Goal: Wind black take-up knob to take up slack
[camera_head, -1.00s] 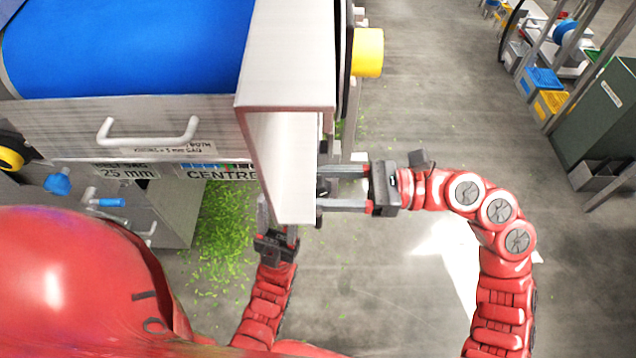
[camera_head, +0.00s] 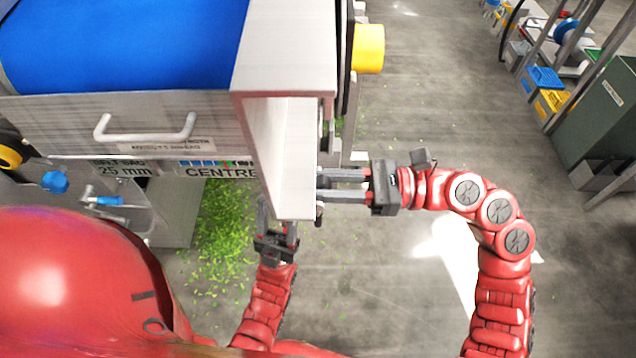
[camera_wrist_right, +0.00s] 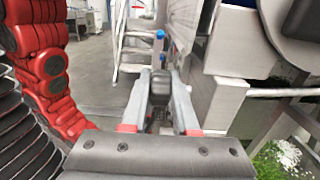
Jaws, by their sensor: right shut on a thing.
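The black take-up knob (camera_wrist_right: 160,84) sits between the fingers of my right gripper (camera_wrist_right: 158,90) in the right wrist view. The right gripper (camera_head: 322,187) is shut on it, beside the metal end plate (camera_head: 297,165) of the blue-belted conveyor (camera_head: 120,40). My left gripper (camera_head: 276,222) is below the end plate's near end. Its fingertips are partly hidden, so I cannot tell its opening. A label reading 25 mm (camera_head: 125,171) and a CENTRE scale (camera_head: 218,168) are on the conveyor front.
A white handle (camera_head: 146,128) sticks out from the conveyor side. A yellow roller end (camera_head: 368,48) protrudes at the far side. Green scraps (camera_head: 222,235) litter the floor below. The floor right of my right arm is open up to the green cabinet (camera_head: 603,120).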

